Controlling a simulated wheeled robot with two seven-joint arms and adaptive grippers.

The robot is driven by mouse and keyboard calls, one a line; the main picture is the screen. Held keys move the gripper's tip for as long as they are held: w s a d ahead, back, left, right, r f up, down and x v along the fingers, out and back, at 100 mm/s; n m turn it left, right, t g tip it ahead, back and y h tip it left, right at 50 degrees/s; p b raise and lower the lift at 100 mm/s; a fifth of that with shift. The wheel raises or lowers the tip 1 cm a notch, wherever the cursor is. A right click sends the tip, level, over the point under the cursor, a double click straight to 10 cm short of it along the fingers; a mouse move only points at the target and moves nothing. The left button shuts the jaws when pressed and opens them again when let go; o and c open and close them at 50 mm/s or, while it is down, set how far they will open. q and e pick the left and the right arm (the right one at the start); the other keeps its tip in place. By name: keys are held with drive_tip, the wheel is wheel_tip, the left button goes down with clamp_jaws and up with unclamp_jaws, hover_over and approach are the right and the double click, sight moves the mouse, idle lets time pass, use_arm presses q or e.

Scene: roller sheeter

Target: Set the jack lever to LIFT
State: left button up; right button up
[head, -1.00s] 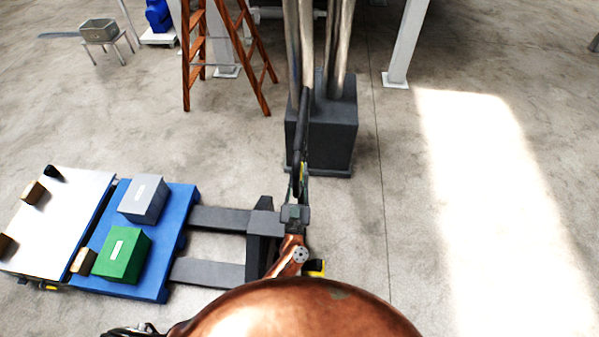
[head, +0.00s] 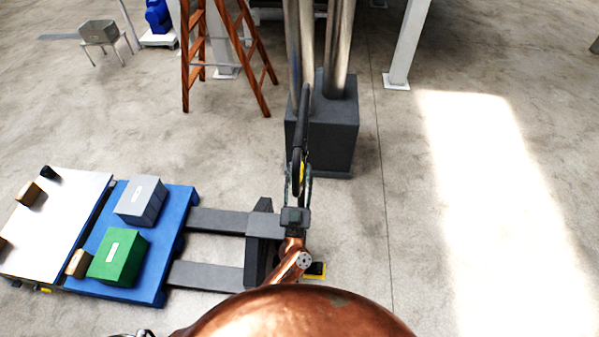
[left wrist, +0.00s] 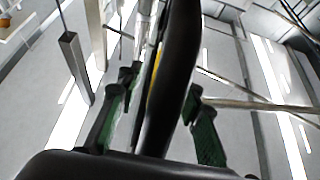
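The pallet jack's dark upright handle (head: 301,130) stands at the middle of the head view. A yellow part (head: 302,172) shows low on it; I cannot tell whether this is the lever or how it is set. My left gripper (head: 298,180) is at this handle, one finger on each side. In the left wrist view, the green-padded fingers (left wrist: 158,118) are apart, with the black handle (left wrist: 178,75) and a yellow strip (left wrist: 155,70) between them. Whether the pads touch anything is hard to tell. I do not make out my right gripper.
The jack's forks (head: 215,222) reach under a blue pallet (head: 174,215) carrying a grey box (head: 141,201) and a green box (head: 118,257). A dark column base (head: 325,130) stands behind the handle. A wooden ladder (head: 190,65) is farther back. Floor to the right is clear.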

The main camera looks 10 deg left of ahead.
use_arm(q)
drive_tip(key=v, duration=1.2)
